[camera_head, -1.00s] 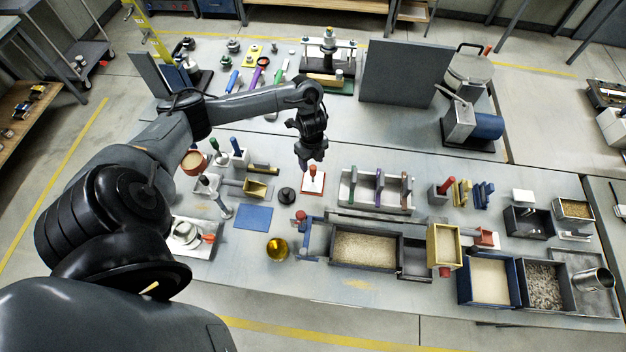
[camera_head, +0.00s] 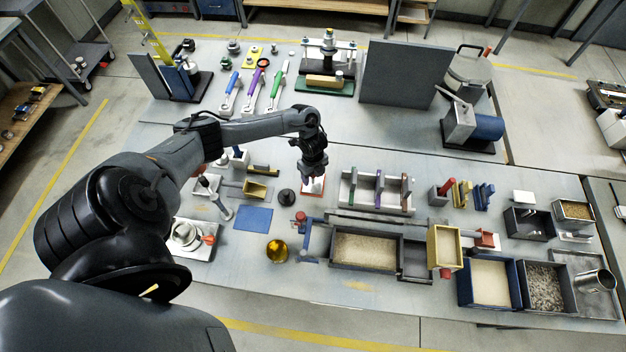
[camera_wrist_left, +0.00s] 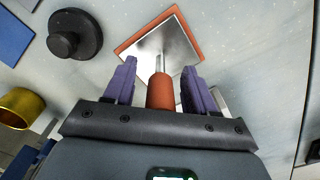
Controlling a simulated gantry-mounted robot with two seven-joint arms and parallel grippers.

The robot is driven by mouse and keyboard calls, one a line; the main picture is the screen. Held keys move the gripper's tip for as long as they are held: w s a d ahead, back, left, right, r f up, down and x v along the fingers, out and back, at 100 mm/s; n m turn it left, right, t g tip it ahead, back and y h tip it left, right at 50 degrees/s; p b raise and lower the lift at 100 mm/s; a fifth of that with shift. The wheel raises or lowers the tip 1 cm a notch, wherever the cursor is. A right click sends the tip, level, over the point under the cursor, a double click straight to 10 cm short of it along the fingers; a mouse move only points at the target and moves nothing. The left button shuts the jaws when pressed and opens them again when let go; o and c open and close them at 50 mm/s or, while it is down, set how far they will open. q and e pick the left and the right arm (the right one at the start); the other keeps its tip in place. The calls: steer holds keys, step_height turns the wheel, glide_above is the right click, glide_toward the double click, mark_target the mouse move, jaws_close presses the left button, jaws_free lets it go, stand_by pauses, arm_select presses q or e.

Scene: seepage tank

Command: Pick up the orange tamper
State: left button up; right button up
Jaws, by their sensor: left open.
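The orange tamper shows in the left wrist view as an orange handle (camera_wrist_left: 160,92) on a thin metal rod above a square metal plate with an orange rim (camera_wrist_left: 165,38). In the head view its plate (camera_head: 313,187) lies on the table, and my gripper hides the handle. My left gripper (camera_head: 313,172) is over the tamper, pointing down. In the left wrist view its two purple fingers (camera_wrist_left: 160,82) are open, one on each side of the handle, with gaps showing between. My right gripper is not in view.
A black knobbed disc (camera_head: 287,196) stands close left of the tamper. A grey rack (camera_head: 376,191) with coloured dividers stands to its right. A blue mat (camera_head: 254,217) and a gold cup (camera_head: 277,249) lie nearer the front left.

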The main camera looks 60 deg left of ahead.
arm_select(q)
steer(key=shift+c, duration=0.2)
jaws_close()
steer(key=shift+r, duration=0.15)
step_height(320, 180, up, 10)
steer(key=shift+f+p, duration=0.1)
steer(key=shift+p, duration=0.25)
